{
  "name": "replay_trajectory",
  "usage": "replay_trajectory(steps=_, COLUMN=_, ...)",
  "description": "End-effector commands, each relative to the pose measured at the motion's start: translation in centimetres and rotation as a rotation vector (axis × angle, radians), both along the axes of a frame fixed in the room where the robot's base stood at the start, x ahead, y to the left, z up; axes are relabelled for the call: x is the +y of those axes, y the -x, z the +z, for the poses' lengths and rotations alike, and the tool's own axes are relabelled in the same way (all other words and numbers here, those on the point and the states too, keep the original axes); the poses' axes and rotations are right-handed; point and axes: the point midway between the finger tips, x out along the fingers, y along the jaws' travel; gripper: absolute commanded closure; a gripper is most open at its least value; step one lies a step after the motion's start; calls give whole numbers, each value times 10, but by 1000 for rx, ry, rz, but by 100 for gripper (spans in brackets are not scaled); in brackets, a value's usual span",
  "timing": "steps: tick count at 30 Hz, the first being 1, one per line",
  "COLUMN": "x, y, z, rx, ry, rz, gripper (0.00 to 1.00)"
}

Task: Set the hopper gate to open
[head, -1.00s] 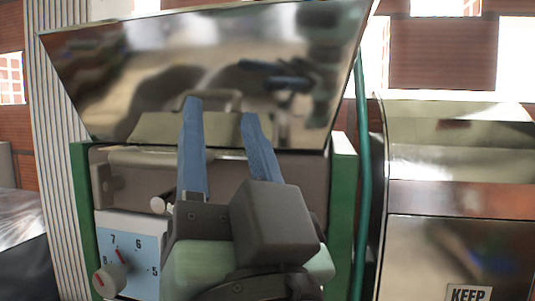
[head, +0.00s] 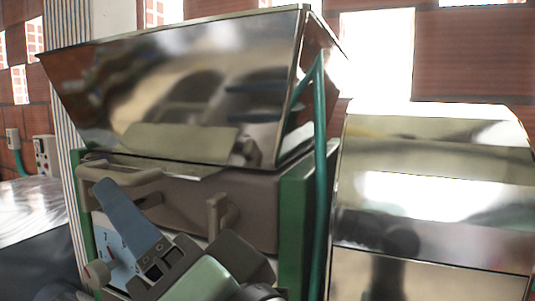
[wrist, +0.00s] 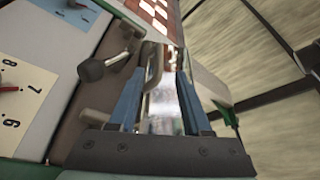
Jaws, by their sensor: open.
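The shiny metal hopper (head: 190,95) stands above a brown-grey machine body with green side posts. A beige bar-shaped handle (head: 122,187) projects from the body's upper left, below the hopper; I cannot tell for sure whether it is the gate handle. A second beige bracket (head: 220,213) is to its right. My gripper (head: 115,203) is in front of the left handle, and only one blue finger shows clearly in the head view.
A blue dial plate (head: 118,258) with a red-marked knob (head: 97,273) is close below the gripper. A dark round-ended lever (wrist: 92,69) is left of the fingers. A green hose (head: 320,170) and a metal cabinet (head: 435,190) stand on the right.

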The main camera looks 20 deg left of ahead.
Motion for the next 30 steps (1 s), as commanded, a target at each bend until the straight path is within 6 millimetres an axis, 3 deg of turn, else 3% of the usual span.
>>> replay_trajectory(steps=6, x=44, y=-18, z=14, rx=3, ry=2, rz=5, gripper=52)
replay_trajectory(steps=12, x=71, y=-31, z=20, rx=1, ry=1, rz=1, gripper=52)
replay_trajectory(steps=18, x=82, y=-35, z=20, rx=0, ry=1, rz=-2, gripper=52)
replay_trajectory(steps=26, x=83, y=-36, z=20, rx=-1, ry=0, rz=-3, gripper=52)
replay_trajectory(steps=30, x=83, y=-36, z=20, rx=-1, ry=0, rz=-3, gripper=75)
